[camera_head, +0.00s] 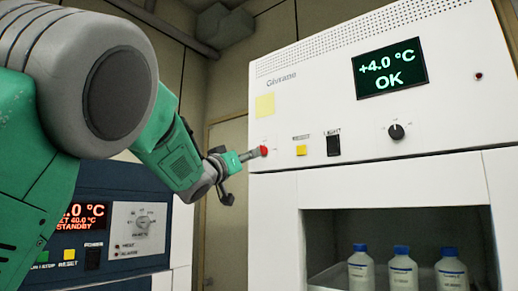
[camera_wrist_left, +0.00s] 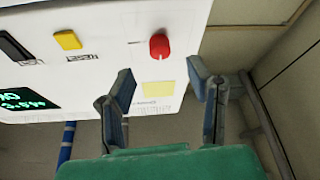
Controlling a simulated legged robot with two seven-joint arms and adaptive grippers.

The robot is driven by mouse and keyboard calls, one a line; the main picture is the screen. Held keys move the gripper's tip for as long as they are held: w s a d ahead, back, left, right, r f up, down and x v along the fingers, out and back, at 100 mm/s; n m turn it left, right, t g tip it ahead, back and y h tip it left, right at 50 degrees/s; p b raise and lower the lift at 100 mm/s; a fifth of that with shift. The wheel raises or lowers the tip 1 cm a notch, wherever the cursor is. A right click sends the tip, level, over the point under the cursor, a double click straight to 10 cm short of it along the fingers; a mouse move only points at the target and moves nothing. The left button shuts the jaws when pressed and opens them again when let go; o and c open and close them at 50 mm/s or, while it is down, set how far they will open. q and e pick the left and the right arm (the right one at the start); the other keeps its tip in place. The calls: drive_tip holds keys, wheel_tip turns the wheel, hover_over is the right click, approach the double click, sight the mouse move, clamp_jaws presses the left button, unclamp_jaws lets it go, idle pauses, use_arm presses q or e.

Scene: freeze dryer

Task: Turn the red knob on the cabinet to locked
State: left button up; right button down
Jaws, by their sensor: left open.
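The red knob (camera_head: 264,150) is small and sits on the left part of the white cabinet's (camera_head: 345,112) upper front panel. It also shows in the left wrist view (camera_wrist_left: 159,46), above the gap between the fingers. My left gripper (camera_head: 246,158) is at the panel's left edge, close beside the knob in the head view. In the left wrist view my left gripper (camera_wrist_left: 160,82) has its two fingers spread apart with nothing between them. I cannot tell whether a finger touches the knob. The knob's pointer mark is too small to read. My right gripper is in neither view.
The panel has a yellow button (camera_head: 300,150), a dark light switch (camera_head: 333,145), a black dial (camera_head: 396,131) and a display (camera_head: 390,68) reading +4.0 °C OK. Below, several blue-capped bottles (camera_head: 402,271) stand inside the cabinet. A dark blue unit (camera_head: 95,180) is at the left.

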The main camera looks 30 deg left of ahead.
sight(262, 151)
use_arm(q)
drive_tip(key=p+x, duration=0.2)
drive_tip(key=x, duration=0.4)
drive_tip(key=shift+w, duration=0.35)
drive_tip(key=shift+r, duration=0.15)
clamp_jaws()
